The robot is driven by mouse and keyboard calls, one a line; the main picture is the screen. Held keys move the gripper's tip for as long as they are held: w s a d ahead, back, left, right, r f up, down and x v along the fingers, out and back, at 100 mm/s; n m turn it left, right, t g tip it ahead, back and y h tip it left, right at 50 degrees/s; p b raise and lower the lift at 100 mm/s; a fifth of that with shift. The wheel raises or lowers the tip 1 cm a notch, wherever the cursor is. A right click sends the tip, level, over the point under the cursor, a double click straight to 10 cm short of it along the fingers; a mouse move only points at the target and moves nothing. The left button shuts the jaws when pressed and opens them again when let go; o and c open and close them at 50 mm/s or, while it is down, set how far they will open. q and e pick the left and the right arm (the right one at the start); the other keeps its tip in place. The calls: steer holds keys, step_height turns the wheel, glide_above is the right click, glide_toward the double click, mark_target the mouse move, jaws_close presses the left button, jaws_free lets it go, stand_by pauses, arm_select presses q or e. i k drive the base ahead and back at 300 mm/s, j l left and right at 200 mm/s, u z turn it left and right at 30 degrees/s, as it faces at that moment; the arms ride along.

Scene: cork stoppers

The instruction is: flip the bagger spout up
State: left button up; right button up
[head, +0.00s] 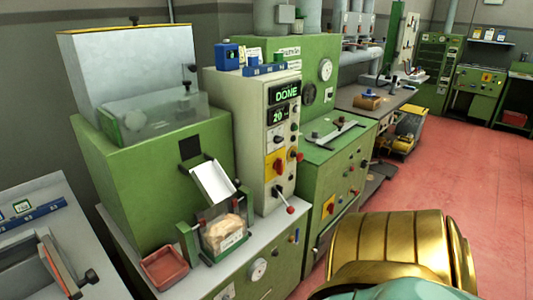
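The bagger (160,165) is a green machine with a clear-covered hopper, at the left in the head view. Its spout (212,182), a pale metal chute with dark edges, juts from the front below a small black opening. The spout slopes down, its lower end just above a clear bag (224,234) with tan contents. The bag stands upright between green holders on the bench. Neither of my grippers is in view. A gold and teal part of my own body fills the lower right.
A control cabinet (252,140) with a "DONE" display, knobs and a red-tipped lever stands right of the spout. A red tray (164,265) lies left of the bag. A green cabinet (335,165) stands farther right. The red floor (460,185) is open at the right.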

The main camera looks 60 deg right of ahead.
mark_target(214, 184)
steer(key=k+l, duration=0.1)
steer(key=l, duration=1.45)
steer(key=k+l, duration=0.15)
steer(key=l, duration=1.4)
steer(key=k+z, duration=0.05)
steer(key=k, duration=0.05)
